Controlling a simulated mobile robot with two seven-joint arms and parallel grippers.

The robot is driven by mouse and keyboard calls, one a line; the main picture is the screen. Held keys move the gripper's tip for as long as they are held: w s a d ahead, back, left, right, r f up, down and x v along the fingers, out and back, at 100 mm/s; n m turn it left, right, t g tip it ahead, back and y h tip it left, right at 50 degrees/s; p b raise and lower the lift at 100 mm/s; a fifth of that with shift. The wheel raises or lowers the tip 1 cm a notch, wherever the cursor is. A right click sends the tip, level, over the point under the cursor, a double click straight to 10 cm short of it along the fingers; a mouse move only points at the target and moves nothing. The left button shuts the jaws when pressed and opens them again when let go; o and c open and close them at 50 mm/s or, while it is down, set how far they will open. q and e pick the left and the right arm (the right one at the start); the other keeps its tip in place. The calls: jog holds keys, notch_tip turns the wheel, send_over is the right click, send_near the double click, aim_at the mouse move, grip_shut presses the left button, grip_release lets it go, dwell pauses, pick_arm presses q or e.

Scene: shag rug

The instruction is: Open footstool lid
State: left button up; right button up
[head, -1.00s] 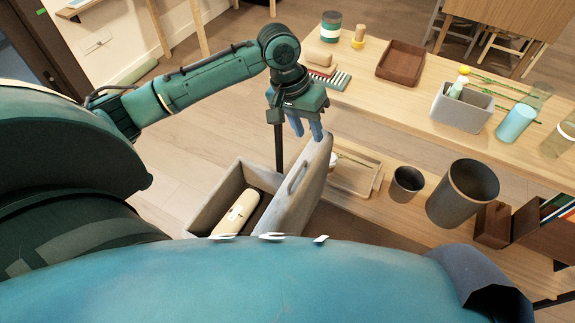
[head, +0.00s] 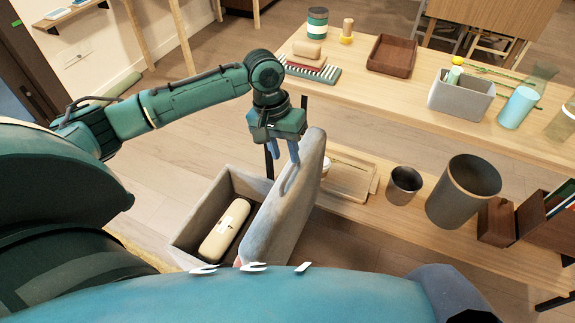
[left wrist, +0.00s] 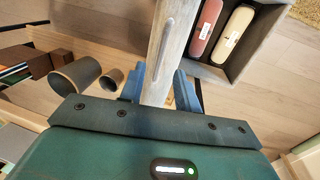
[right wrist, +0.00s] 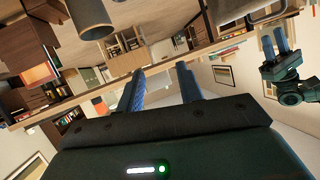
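The footstool is a grey open-topped box (head: 190,235) on the floor. Its lid (head: 285,215) is raised and stands steeply tilted along the box's right side, with a handle (head: 289,179) on its face. My left gripper (head: 284,153) is at the lid's upper far end. In the left wrist view the fingers are apart on either side of the lid (left wrist: 158,80); I cannot tell whether they touch it. Inside lie a cream case (head: 224,230) and a reddish one (left wrist: 205,28). My right gripper (right wrist: 160,80) is open, empty and away from the footstool.
A long wooden table (head: 370,95) with a brown tray (head: 392,54) and a grey bin (head: 460,98) lies to the right. Its lower shelf holds a dark bucket (head: 462,195) and a smaller pot (head: 404,185), near the lid.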

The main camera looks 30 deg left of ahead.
aim_at(289, 171)
pick_arm(q)
jog(key=shift+d+f, duration=0.25)
jog(key=shift+f, duration=0.85)
jog(key=shift+d+f, duration=0.2)
jog(key=shift+f, duration=0.85)
jog(key=shift+c, duration=0.2)
grip_shut()
jog(key=shift+a+r, duration=0.1)
